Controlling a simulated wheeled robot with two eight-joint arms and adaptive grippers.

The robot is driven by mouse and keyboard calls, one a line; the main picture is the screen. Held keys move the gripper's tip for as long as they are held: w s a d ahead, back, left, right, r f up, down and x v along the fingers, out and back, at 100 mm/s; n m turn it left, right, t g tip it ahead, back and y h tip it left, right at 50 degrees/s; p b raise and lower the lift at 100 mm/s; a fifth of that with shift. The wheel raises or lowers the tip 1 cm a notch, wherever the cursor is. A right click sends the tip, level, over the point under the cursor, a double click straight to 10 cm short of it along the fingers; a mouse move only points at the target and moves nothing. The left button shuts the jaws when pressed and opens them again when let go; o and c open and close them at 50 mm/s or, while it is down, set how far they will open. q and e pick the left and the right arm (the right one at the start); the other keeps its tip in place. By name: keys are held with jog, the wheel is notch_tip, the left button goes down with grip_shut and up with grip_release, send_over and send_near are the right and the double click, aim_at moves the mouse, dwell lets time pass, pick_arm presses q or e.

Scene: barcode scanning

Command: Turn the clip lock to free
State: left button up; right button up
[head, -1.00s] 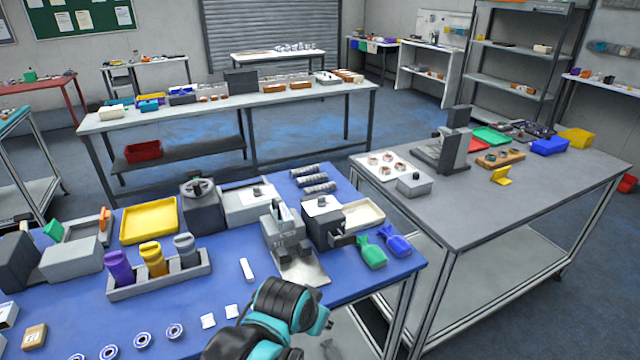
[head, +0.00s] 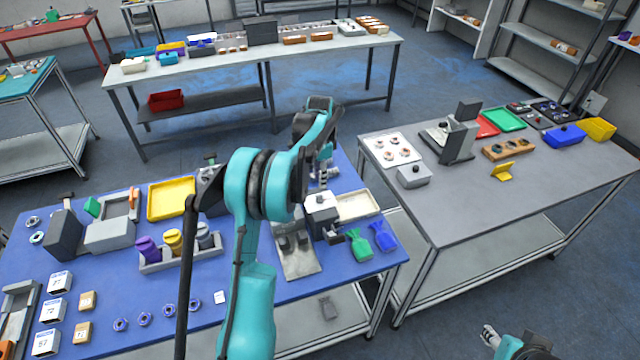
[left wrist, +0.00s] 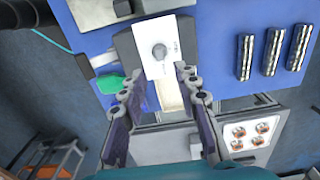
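A dark box with a white top plate and a grey knob (left wrist: 158,51), which I take for the clip lock, shows in the left wrist view. The box (head: 320,202) also shows in the head view, on the blue table beside a cream tray (head: 358,205). My left gripper (left wrist: 158,76) is open and empty, its two fingers apart on either side of the white plate's near end, not touching the knob.
A green piece (head: 359,246) and a blue piece (head: 383,237) lie in front of the box. A grey metal stand (head: 297,258) is to its left. Several ridged cylinders (left wrist: 271,48) lie beside it in the wrist view. A grey table (head: 480,190) stands to the right.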

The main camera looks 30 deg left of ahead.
aim_at(320, 195)
pick_arm(q)
notch_tip(320, 195, down, 8)
jog(key=shift+s+r, duration=0.1)
jog(key=shift+r, duration=0.05)
dwell(0.3)
grip_shut()
